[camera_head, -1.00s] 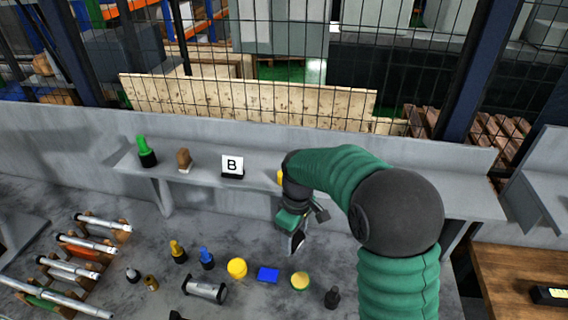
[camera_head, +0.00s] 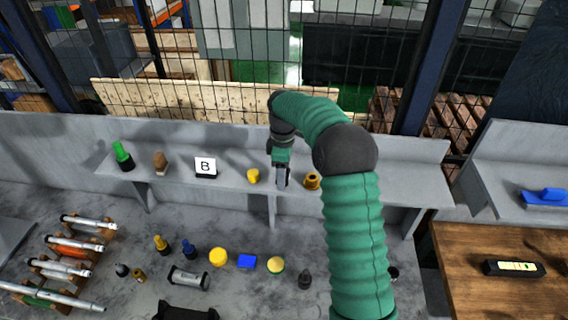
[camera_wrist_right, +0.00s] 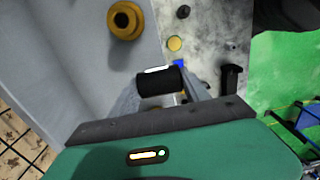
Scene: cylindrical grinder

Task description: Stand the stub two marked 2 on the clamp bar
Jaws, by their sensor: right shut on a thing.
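My right gripper (camera_head: 282,184) is over the grey shelf, between a yellow cup and a gold flanged ring. In the wrist view my right gripper (camera_wrist_right: 163,90) is shut on a short black cylinder (camera_wrist_right: 159,83) with a whitish end edge. No number is readable on it, so I cannot confirm it is stub two. The held piece is hardly visible in the head view. I cannot tell for sure which part is the clamp bar; the long grey shelf (camera_head: 232,186) runs under the gripper. My left gripper is not in view.
Below, the bench holds a silver cylinder (camera_head: 188,278), a blue block (camera_head: 247,262) and a dark stub (camera_head: 304,280).

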